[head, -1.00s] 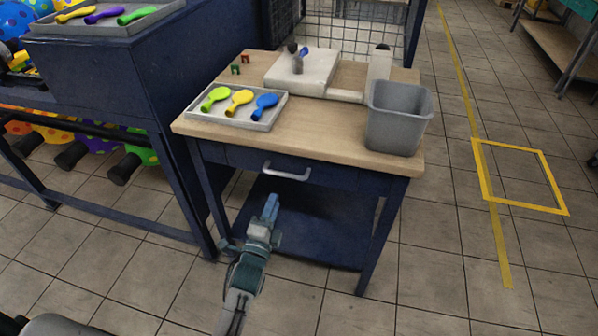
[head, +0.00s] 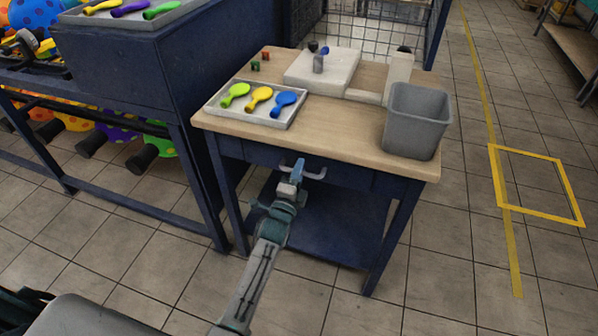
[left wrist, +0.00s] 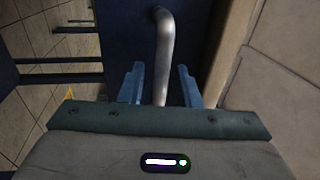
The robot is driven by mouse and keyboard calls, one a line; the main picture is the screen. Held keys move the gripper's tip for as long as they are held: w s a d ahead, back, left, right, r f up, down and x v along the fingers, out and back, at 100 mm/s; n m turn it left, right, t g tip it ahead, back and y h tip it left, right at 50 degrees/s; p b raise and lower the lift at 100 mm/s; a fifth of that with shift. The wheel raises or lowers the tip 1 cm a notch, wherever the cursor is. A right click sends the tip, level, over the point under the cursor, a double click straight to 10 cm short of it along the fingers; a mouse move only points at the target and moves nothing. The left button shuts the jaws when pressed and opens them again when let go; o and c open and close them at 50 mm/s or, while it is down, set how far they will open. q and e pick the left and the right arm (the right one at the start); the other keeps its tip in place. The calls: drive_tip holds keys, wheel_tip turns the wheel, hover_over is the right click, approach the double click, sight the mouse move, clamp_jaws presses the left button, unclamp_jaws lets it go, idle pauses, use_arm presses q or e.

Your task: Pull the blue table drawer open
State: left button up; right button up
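The blue table (head: 371,218) has a light wooden top, and its drawer (head: 345,174) sits flush under the top's front edge. A silver bar handle (head: 316,175) is fixed to the drawer front. My left gripper (head: 296,167) is at the left part of the handle. In the left wrist view, the handle (left wrist: 163,55) runs between the two blue fingers of the gripper (left wrist: 160,85). The fingers are apart, with a gap on each side of the bar. My right gripper is not in view.
A larger blue bench (head: 150,80) stands close on the left. The floor in front and to the right is clear.

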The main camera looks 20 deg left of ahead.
use_arm(q)
clamp_jaws()
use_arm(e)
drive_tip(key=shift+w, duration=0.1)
